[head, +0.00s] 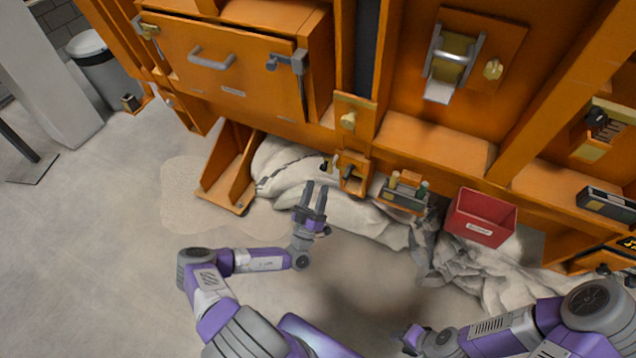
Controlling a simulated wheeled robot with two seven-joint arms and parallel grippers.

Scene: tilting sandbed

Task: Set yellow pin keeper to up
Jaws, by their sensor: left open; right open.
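Two yellow fittings could be the yellow pin keeper, and I cannot tell which one is meant. One is a small yellow piece (348,121) on the orange post right of the drawer-like door. The other is a yellow knob (493,69) on the orange plate at the upper right, beside a grey bail latch (448,57). Whether either is up or down is too small to tell. My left gripper (314,195) is open and empty, below the post and in front of the pale sacks, apart from both. My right wrist shows at the bottom edge; its fingers are out of view.
An orange door (225,75) with a grey handle is at the upper left. Pale sacks (285,165) lie under the frame. The floor at left is clear.

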